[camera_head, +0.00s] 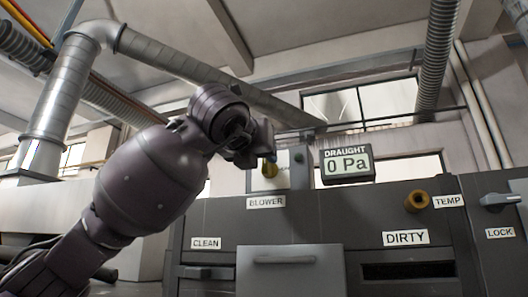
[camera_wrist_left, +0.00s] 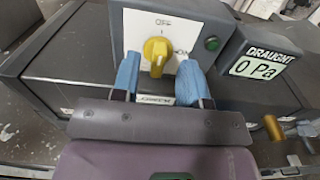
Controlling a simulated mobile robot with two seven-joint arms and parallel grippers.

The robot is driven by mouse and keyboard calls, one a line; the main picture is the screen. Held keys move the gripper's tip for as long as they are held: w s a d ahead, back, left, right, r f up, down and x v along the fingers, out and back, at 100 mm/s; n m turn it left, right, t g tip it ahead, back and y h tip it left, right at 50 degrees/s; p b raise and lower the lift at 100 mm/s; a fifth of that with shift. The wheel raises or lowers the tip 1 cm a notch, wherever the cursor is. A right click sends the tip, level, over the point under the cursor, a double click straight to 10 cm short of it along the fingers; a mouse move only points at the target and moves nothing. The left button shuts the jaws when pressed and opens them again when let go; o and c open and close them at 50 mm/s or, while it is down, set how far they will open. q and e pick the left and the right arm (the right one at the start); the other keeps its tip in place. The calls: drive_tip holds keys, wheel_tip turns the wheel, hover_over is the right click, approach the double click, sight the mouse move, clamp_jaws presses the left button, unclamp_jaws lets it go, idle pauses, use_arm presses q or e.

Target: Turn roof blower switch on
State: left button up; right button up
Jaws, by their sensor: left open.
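The yellow blower switch knob (camera_wrist_left: 156,52) sits on a white plate with OFF above it and ON to its right. Its grip stands roughly upright, in line with the OFF mark. The knob also shows in the head view (camera_head: 269,170), above the BLOWER label (camera_head: 266,202). My left gripper (camera_wrist_left: 158,66) is open, with one blue finger on each side of the knob; I cannot tell if they touch it. In the head view my left gripper (camera_head: 246,152) is at the switch box, partly hidden by its own wrist. My right gripper is not in view.
The draught display (camera_head: 347,166) right of the switch reads 0 Pa. A dark green lamp (camera_wrist_left: 211,43) is on the switch box. Further right are a brass TEMP knob (camera_head: 416,201) and a grey LOCK handle (camera_head: 500,200). Dark cabinet fronts lie below.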

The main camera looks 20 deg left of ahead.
use_arm(q)
drive_tip(key=shift+w+p, duration=0.3)
drive_tip(key=shift+w, duration=0.9)
clamp_jaws()
